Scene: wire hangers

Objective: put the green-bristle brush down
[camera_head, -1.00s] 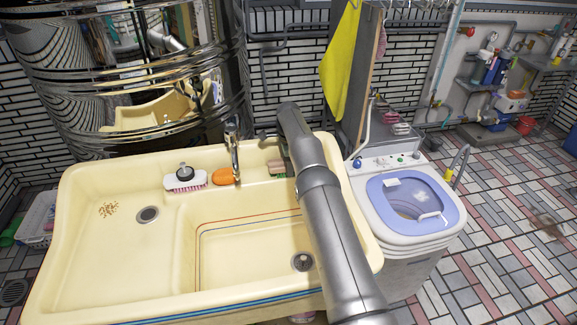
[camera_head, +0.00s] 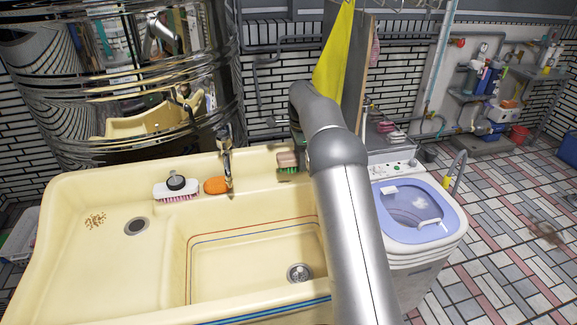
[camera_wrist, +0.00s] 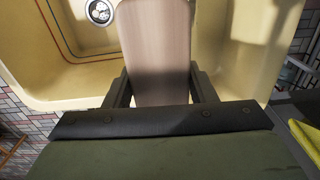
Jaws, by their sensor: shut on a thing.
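The green-bristle brush (camera_head: 288,160) has a pinkish wooden back, with green bristles facing down. In the head view it is at the back right of the cream sink (camera_head: 90,270), just left of my arm. In the wrist view its wooden back (camera_wrist: 157,45) lies between the two dark fingers of my gripper (camera_wrist: 160,78), which is shut on it. The bristles are hidden in that view. I cannot tell whether they touch the sink's back ledge or hang just above it. My arm hides most of my gripper in the head view.
On the back ledge stand a white brush with pink bristles (camera_head: 176,189), an orange sponge (camera_head: 216,185) and the tap (camera_head: 226,160). A washing machine (camera_head: 415,210) adjoins the sink on the right. A yellow cloth (camera_head: 332,60) hangs behind my arm. Both basins are empty of large objects.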

